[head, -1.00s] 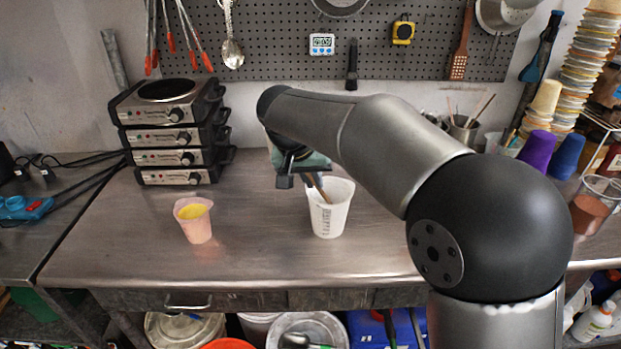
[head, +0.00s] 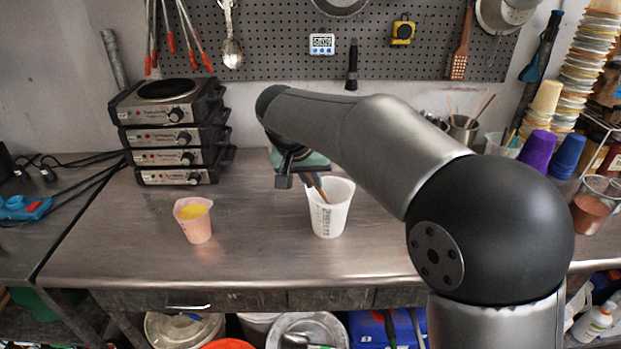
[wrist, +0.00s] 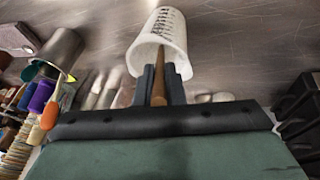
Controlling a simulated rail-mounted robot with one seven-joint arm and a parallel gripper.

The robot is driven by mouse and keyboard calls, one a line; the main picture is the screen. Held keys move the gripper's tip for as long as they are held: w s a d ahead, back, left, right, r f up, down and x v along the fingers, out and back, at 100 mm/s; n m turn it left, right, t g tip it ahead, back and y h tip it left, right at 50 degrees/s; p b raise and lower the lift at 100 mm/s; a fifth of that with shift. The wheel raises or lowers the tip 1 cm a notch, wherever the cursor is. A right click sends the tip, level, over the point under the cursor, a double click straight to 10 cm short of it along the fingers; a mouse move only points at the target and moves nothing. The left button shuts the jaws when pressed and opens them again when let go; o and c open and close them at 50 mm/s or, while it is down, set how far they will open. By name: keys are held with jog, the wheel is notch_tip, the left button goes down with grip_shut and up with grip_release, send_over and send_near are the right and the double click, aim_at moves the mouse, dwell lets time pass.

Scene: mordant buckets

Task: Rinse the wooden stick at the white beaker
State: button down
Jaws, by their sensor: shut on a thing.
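The white beaker (head: 329,212) stands upright on the steel bench, right of the middle. It also shows at the top of the wrist view (wrist: 163,38), with its mouth toward me. My gripper (wrist: 157,82) is shut on the wooden stick (wrist: 159,77), which runs out from between the fingers toward the beaker's mouth. In the head view the stick (head: 321,190) slants down into the beaker, and its lower end is hidden by the wall. My gripper is at the beaker's upper left rim in the head view, partly hidden by my arm.
A pink cup (head: 194,220) with yellow contents stands left of the beaker. Stacked hot plates (head: 171,130) stand at the back left. A cup of sticks (head: 463,130), purple and blue cups and a reddish-brown beaker (head: 592,209) are at the right. The front middle is clear.

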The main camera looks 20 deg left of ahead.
jog(key=shift+w+d, duration=0.15)
jog(key=shift+w, duration=0.3)
notch_tip(320, 180, up, 9)
jog(key=p, duration=0.6)
jog(key=shift+f+p, duration=0.15)
jog(key=shift+p, duration=0.15)
jog(key=shift+f, duration=0.25)
dwell(2.6)
jog(key=shift+s+f+b, duration=0.25)
jog(key=shift+f+b, duration=1.4)
jog(key=shift+f, duration=0.25)
jog(key=shift+s+f+b, duration=0.2)
jog(key=shift+f+b, duration=1.4)
jog(key=shift+f, duration=0.25)
jog(key=shift+w, duration=0.15)
